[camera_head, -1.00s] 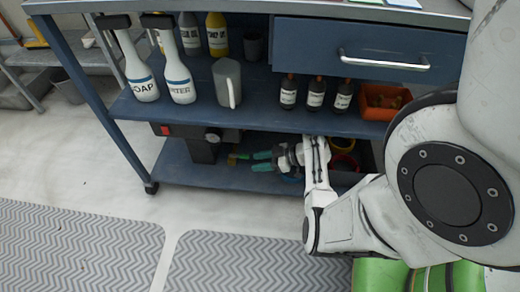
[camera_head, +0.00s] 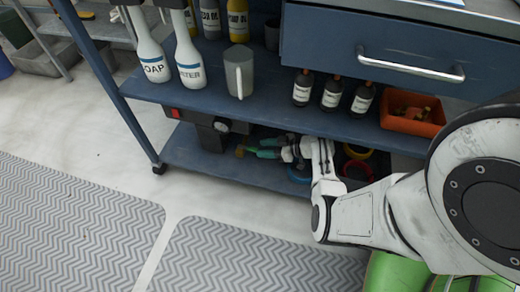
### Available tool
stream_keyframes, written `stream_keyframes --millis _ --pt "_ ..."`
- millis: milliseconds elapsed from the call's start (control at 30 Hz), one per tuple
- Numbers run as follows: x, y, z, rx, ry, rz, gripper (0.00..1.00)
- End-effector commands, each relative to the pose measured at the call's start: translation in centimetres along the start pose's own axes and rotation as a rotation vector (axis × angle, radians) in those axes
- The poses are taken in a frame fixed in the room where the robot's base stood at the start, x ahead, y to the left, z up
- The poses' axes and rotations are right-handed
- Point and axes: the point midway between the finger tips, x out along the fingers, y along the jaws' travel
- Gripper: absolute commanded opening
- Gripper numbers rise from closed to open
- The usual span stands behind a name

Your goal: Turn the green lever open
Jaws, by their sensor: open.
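My gripper (camera_head: 257,147) reaches in low over the cart's bottom shelf, under the middle shelf. Its two teal fingers are apart and point left, with nothing visible between them. A small yellowish piece (camera_head: 240,151) shows just beyond the fingertips, beside the black unit; it may be part of the valve. I cannot make out the green lever clearly, as the fingers and the shade under the shelf hide that area. I cannot tell whether the fingers touch the piece.
The blue middle shelf (camera_head: 270,112) hangs over my gripper, with a grey jug (camera_head: 239,75) and bottles on it. A black unit (camera_head: 213,134) stands left on the bottom shelf. Coloured rings (camera_head: 357,152) lie to the right. The floor in front is clear, with grey mats (camera_head: 70,215).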

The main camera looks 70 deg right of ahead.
Motion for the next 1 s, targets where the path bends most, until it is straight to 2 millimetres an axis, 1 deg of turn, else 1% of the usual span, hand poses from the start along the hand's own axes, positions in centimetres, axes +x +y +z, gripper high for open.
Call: stream_keyframes --millis 33,200,333,567,1000 --pt "0.8 0.0 0.1 -0.001 0.001 -0.003 0.45" --pt "2.2 0.0 0.1 0.0 0.0 -0.002 0.45" --pt "2.6 0.0 0.0 -0.001 0.0 -0.001 0.45" --pt "2.6 0.0 0.0 -0.001 0.0 0.0 0.45" --pt "2.6 0.0 0.0 0.0 0.0 0.0 0.03"
